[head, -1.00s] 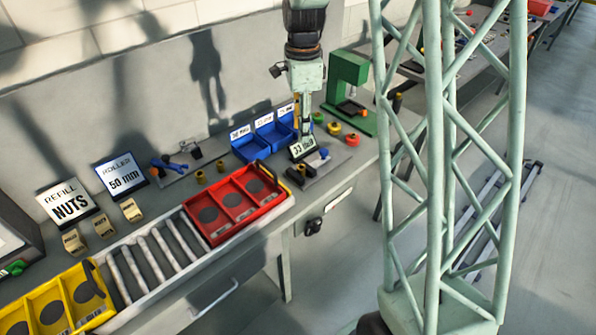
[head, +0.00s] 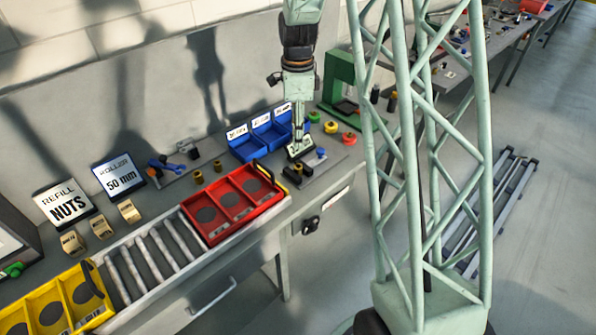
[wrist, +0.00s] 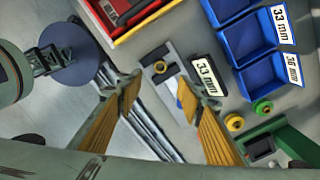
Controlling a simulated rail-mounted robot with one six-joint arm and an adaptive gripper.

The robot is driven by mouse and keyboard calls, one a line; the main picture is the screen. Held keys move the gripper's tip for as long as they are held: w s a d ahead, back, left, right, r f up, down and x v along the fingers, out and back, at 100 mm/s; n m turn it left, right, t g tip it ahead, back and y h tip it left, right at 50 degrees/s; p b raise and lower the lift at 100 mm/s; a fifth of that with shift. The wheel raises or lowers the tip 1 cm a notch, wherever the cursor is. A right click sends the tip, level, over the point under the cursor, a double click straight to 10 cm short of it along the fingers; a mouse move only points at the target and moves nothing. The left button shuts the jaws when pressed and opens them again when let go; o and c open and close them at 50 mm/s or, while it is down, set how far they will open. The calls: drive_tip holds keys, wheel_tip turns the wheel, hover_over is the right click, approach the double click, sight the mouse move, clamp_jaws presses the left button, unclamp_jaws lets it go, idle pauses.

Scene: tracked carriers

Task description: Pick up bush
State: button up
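A brass ring-shaped bush (wrist: 159,67) sits on a dark and grey fixture (wrist: 163,85) in the wrist view. In the head view it shows as a small yellow spot (head: 298,167) on the fixture beside the red tray. My gripper is open and empty, its two ribbed yellow-brown fingers (wrist: 158,90) spread wide, with the bush just ahead of the space between their tips. In the head view my gripper (head: 300,147) hangs over the back of the fixture area. Two more brass bushes (head: 198,177) (head: 217,165) stand on the bench left of the blue bins.
A red tray (head: 187,220) lies on the roller conveyor beside the fixture. Blue bins (head: 240,151) stand behind. Green, yellow and red knobs (head: 348,138) and a green press (head: 340,75) are to the right.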

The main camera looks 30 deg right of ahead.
hover_over(298, 166)
drive_tip(key=shift+a+f, duration=0.1)
drive_tip(key=shift+f, duration=3.95)
drive_tip(key=shift+f, duration=2.6)
drive_tip(key=c, duration=1.1)
